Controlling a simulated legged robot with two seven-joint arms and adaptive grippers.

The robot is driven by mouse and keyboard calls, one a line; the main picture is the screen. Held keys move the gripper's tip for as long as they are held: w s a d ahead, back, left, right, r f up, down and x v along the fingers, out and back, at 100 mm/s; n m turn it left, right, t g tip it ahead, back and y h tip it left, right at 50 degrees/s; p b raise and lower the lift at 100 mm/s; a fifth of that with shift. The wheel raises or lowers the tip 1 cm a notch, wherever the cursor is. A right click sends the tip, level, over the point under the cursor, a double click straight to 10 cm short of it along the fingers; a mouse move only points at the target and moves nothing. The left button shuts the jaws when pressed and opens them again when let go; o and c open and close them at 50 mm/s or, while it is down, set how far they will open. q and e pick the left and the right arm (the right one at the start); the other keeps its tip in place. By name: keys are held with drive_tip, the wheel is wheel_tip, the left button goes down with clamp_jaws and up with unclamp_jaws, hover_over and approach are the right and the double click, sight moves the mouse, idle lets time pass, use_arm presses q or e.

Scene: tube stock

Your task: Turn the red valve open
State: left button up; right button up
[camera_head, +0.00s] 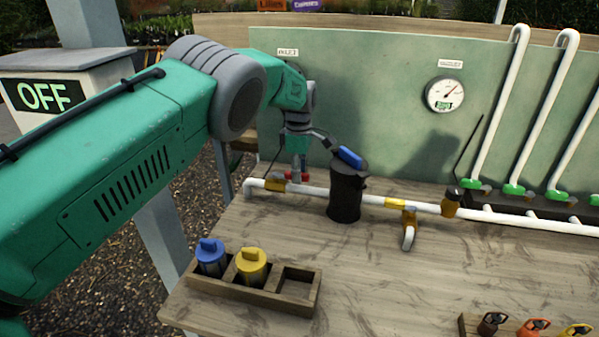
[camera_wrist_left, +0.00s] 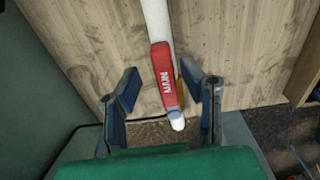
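The red valve handle (camera_wrist_left: 165,80), marked MAIN, lies along a white pipe in the left wrist view. Small red parts of the valve (camera_head: 303,176) show beneath my gripper in the head view. My left gripper (camera_head: 296,172) is above the valve at the pipe's left end. In the left wrist view my left gripper (camera_wrist_left: 163,82) is open, with one finger on each side of the red handle and visible gaps between. The rest of the valve is partly hidden by the gripper in the head view. My right gripper is not in view.
A dark canister (camera_head: 345,195) with a blue top stands just right of my left gripper. A wooden holder (camera_head: 285,300) carries a blue and a yellow cartridge. A gauge (camera_head: 444,95) is on the green panel. An OFF sign (camera_head: 42,95) is at left. The middle tabletop is clear.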

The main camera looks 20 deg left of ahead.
use_arm(q)
wheel_tip(320, 180, up, 12)
idle(0.5)
drive_tip(key=shift+w, duration=0.1)
drive_tip(key=shift+f, duration=0.1)
